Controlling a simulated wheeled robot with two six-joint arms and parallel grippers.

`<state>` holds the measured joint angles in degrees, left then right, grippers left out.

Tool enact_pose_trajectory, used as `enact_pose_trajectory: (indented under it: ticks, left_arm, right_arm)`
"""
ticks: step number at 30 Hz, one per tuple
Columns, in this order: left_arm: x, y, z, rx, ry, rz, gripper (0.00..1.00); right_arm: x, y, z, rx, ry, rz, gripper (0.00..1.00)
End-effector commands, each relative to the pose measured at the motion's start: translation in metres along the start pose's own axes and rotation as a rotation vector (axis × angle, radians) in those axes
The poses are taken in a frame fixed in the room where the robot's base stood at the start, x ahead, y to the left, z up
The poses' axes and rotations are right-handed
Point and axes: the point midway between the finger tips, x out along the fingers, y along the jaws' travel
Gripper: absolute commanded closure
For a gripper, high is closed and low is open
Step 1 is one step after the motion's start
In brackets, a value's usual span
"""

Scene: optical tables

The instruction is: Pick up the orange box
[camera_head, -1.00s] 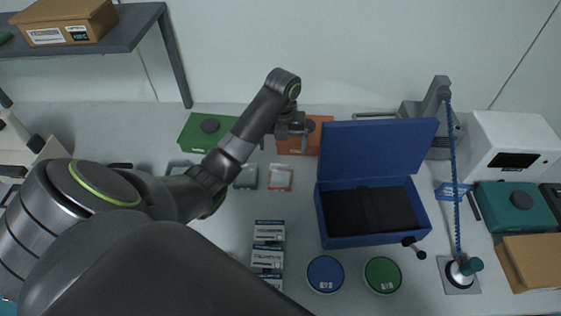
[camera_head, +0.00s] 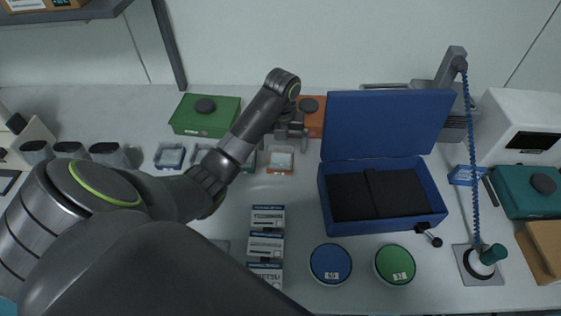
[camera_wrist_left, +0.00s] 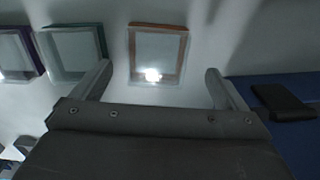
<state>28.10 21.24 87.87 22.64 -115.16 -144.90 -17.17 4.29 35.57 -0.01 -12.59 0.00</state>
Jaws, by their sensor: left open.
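An orange box (camera_head: 316,121) with a dark round knob on top stands at the back of the table, left of the blue case, partly hidden by my left gripper (camera_head: 292,132). A smaller orange-rimmed case (camera_head: 280,160) with a pale clear top lies nearer the front. In the left wrist view this small case (camera_wrist_left: 158,47) lies beyond and between the tips of my left gripper (camera_wrist_left: 160,78). The left gripper is open with nothing between its fingers. My right gripper is out of view.
An open blue case (camera_head: 385,224) stands on the right, its lid raised. A green box (camera_head: 205,122) stands at the back left. A shelf (camera_head: 100,9) hangs top left.

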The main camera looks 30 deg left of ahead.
Motion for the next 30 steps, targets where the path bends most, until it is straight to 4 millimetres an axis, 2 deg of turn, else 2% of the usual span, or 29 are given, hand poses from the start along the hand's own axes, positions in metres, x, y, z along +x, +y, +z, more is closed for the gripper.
enact_pose_trajectory:
  ticks: [6,9,17,28,30]
  left_arm:
    - [0.032,0.005,-0.002,-0.001,0.002,0.001,0.05]
    - [0.040,0.004,-0.003,0.000,0.004,0.002,0.05]
    - [0.048,0.005,-0.002,0.001,0.000,0.002,0.05]
    - [0.048,0.004,-0.002,0.001,0.000,0.002,0.51]
    - [0.047,0.004,-0.002,0.001,-0.001,0.001,0.55]
  right_arm:
    - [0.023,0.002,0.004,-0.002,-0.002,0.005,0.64]
    - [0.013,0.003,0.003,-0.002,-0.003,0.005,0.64]
    - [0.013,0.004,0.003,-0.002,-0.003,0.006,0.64]
    - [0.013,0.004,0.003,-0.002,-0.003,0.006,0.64]
    - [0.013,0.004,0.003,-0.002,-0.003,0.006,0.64]
